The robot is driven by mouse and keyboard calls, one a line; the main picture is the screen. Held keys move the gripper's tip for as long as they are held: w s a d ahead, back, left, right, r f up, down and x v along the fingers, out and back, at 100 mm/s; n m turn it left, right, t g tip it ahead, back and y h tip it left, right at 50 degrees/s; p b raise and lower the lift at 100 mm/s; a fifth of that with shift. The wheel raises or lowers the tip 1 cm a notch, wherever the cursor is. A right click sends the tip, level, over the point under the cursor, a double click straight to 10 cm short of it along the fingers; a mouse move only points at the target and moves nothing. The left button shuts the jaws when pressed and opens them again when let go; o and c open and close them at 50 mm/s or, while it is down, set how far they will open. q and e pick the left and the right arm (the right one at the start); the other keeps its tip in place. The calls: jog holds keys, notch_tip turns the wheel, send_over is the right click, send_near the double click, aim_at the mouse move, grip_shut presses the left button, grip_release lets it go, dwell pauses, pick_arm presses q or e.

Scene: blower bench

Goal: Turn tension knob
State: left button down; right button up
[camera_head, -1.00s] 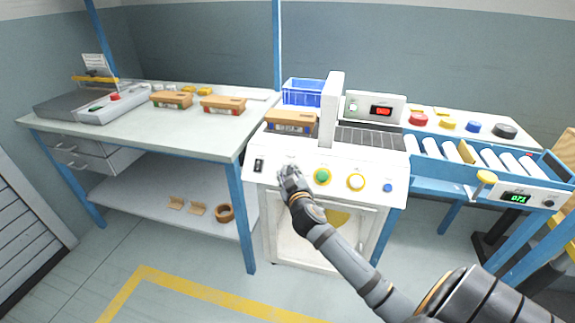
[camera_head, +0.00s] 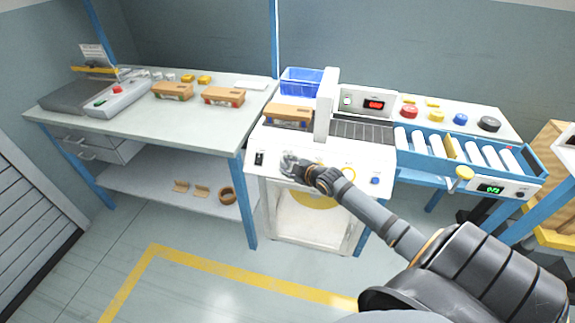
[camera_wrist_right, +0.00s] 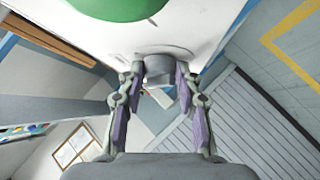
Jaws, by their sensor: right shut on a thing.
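The white machine (camera_head: 330,155) stands in the middle, its control panel facing me. My right gripper (camera_head: 286,163) is at the panel, just right of the black rocker switch (camera_head: 259,158). In the right wrist view its two fingers (camera_wrist_right: 157,82) are shut around a grey round knob (camera_wrist_right: 158,66) on the white panel. My gripper hides this knob in the head view. Any marking on it is not readable. A green button (camera_wrist_right: 112,6) sits beside the knob in the wrist view. My left gripper is not in view.
A brown-topped block (camera_head: 289,114) is on the machine's top. A roller conveyor (camera_head: 450,150) is at right and a workbench (camera_head: 130,125) at left.

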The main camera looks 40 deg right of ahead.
aim_at(288, 167)
jog(key=shift+n+g+y+b, duration=0.4)
jog(key=shift+n+g+b, duration=0.1)
jog(key=shift+n+b, duration=0.4)
jog(key=shift+r, duration=0.1)
jog(key=o, duration=1.1)
jog(key=shift+w, duration=0.1)
jog(key=shift+o, duration=0.2)
jog(key=shift+r, duration=0.2)
notch_tip(288, 167, up, 10)
jog(key=shift+f, duration=0.25)
